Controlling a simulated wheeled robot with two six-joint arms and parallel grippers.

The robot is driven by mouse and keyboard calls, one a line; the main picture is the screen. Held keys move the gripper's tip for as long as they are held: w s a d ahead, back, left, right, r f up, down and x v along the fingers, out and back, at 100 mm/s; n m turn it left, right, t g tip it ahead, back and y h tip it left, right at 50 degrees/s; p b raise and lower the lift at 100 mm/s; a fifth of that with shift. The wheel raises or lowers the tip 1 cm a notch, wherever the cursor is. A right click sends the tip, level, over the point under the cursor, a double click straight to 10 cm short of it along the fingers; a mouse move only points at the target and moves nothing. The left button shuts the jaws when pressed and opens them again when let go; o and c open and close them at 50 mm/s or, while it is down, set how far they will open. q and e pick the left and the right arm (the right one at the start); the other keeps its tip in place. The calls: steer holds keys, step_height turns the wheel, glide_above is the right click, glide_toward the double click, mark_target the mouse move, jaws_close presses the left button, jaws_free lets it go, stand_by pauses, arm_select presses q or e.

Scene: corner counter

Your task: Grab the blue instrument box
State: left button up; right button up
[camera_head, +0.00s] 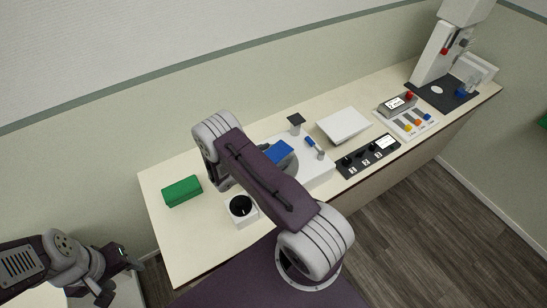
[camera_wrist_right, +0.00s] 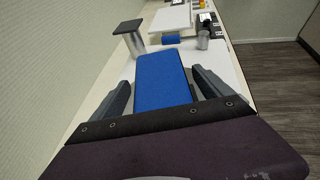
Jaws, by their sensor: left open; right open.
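The blue instrument box (camera_wrist_right: 162,82) lies in the right wrist view between the two fingers of my right gripper (camera_wrist_right: 160,95). The fingers are open, one on each side, with gaps between them and the box. In the head view only part of the blue box (camera_head: 281,151) shows, since my right arm covers the rest and hides the right gripper's fingertips. My left gripper (camera_head: 122,275) is open and empty at the lower left, off the counter and far from the box.
A green box (camera_head: 182,191) and a white block with a black round top (camera_head: 241,208) stand on the counter's left part. A dark-topped post (camera_head: 296,121), a small blue cylinder (camera_head: 310,142) and a white slab (camera_head: 343,125) stand near the blue box. Control panels (camera_head: 368,156) are further right.

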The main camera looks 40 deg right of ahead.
mark_target(274, 154)
steer(key=shift+a, duration=0.1)
steer(key=c, duration=0.9)
jaws_close()
steer(key=shift+r, duration=0.15)
steer(key=shift+r, duration=0.25)
step_height(274, 154, up, 3)
steer(key=shift+r+b, duration=0.2)
steer(key=shift+b, duration=0.85)
steer(key=s+d+r+b, duration=0.3)
steer(key=s+d+r, duration=0.3)
steer(key=s, duration=0.4)
steer(key=shift+s+r, duration=0.2)
steer(key=shift+r, duration=0.3)
